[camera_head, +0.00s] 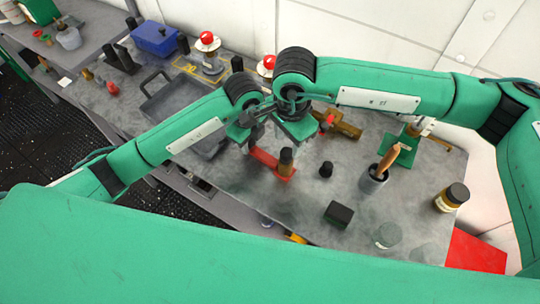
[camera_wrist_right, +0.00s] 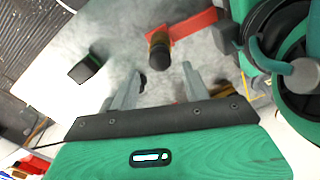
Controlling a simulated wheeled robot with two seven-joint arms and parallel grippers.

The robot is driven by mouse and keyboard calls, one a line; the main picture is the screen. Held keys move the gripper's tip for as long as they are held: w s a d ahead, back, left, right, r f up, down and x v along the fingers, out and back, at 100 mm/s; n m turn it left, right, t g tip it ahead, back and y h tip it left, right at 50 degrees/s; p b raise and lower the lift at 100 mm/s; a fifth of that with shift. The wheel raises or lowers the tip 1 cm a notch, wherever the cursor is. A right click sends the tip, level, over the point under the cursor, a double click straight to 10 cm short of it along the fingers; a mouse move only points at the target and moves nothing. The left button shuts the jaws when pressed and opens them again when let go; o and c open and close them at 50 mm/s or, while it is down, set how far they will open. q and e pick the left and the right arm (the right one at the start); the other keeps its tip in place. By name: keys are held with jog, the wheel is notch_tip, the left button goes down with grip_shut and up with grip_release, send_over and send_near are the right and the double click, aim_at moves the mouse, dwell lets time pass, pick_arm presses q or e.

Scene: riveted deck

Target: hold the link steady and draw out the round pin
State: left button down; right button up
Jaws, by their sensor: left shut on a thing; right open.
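The red link (camera_head: 263,158) lies near the middle of the deck table; it also shows in the right wrist view (camera_wrist_right: 192,24). A round pin (camera_head: 286,162), brown with a dark top, stands upright at the link's near end; the right wrist view shows it too (camera_wrist_right: 159,48). My left gripper (camera_head: 248,143) is shut on the link's far end, and its grey jaw shows at the right wrist view's upper right. My right gripper (camera_wrist_right: 160,68) is open and empty, its fingertips close to the pin but apart from it. In the head view its fingers are mostly hidden by my arm.
A small black knob (camera_head: 326,169) and a black block (camera_head: 339,214) stand right of the pin. A cup with a brown-handled tool (camera_head: 373,183), a dark jar (camera_head: 451,197) and clear glassware (camera_head: 387,235) stand farther right. A grey tray (camera_head: 160,98) lies left.

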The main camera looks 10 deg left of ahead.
aim_at(287, 151)
jog(key=shift+f, duration=1.9)
jog(key=shift+r, duration=0.1)
jog(key=c, duration=0.9)
